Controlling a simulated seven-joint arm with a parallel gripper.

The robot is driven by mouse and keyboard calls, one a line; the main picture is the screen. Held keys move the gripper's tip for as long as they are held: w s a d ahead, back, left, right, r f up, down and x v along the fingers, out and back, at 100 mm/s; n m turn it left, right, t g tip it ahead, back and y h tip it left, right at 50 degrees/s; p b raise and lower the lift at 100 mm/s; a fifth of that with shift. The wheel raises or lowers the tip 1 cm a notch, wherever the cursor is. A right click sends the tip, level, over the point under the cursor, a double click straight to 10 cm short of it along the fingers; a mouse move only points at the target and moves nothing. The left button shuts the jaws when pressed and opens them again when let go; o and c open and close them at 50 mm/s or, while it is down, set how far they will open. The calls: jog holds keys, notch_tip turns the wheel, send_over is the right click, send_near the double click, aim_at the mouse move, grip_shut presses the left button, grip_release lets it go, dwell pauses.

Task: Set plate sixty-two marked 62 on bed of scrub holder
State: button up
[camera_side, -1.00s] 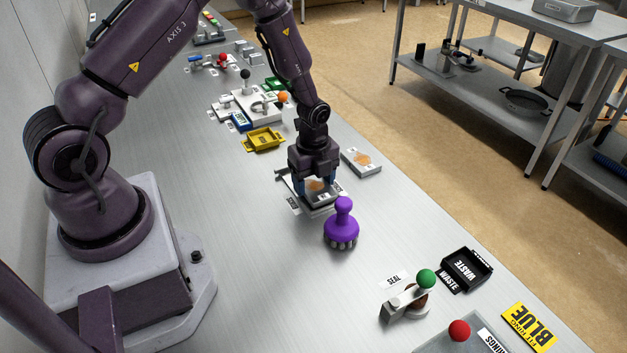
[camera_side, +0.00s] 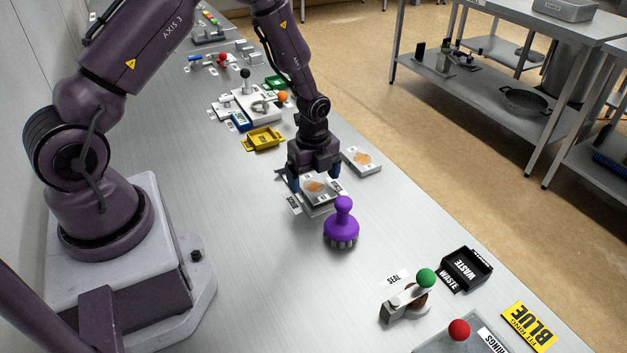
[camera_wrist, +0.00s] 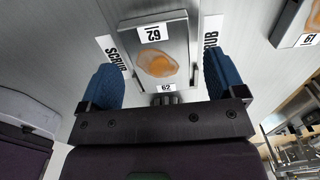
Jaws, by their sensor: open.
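Plate sixty-two (camera_side: 315,189) is a grey plate with an orange-brown stain, and its 62 labels read clearly in the wrist view (camera_wrist: 160,58). It lies on the bed of the scrub holder (camera_side: 319,210), between two SCRUB labels. Whether it is fully seated is hard to tell. My gripper (camera_side: 315,178) is open just above the holder, its blue fingers apart on either side of the plate with gaps between. In the wrist view the fingers (camera_wrist: 162,70) also stand clear of the plate's sides.
A purple scrub brush (camera_side: 342,224) stands close in front of the holder. A similar plate marked 61 (camera_side: 361,161) lies behind right. A yellow tray (camera_side: 263,139) is behind left. A black waste bin (camera_side: 467,268) and a green-knobbed seal device (camera_side: 425,280) are front right.

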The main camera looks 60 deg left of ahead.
notch_tip(320, 180, up, 10)
notch_tip(320, 180, up, 10)
jog(key=n+t, duration=0.1)
jog(key=n, duration=0.3)
send_over(313, 185)
jog(key=s+d, duration=0.2)
jog(key=s+d+r+n+t, duration=0.2)
jog(key=s+d+r+n, duration=0.1)
jog(key=s+r+n, duration=0.3)
jog(key=s+d+r+n+t, duration=0.2)
jog(key=s+d+r+n, duration=0.1)
jog(key=s+r+n, duration=0.3)
jog(key=s+n, duration=0.2)
jog(key=s, duration=0.1)
jog(key=shift+s+d+r+t, duration=0.3)
jog(key=shift+s+d, duration=0.05)
jog(key=shift+s, duration=0.05)
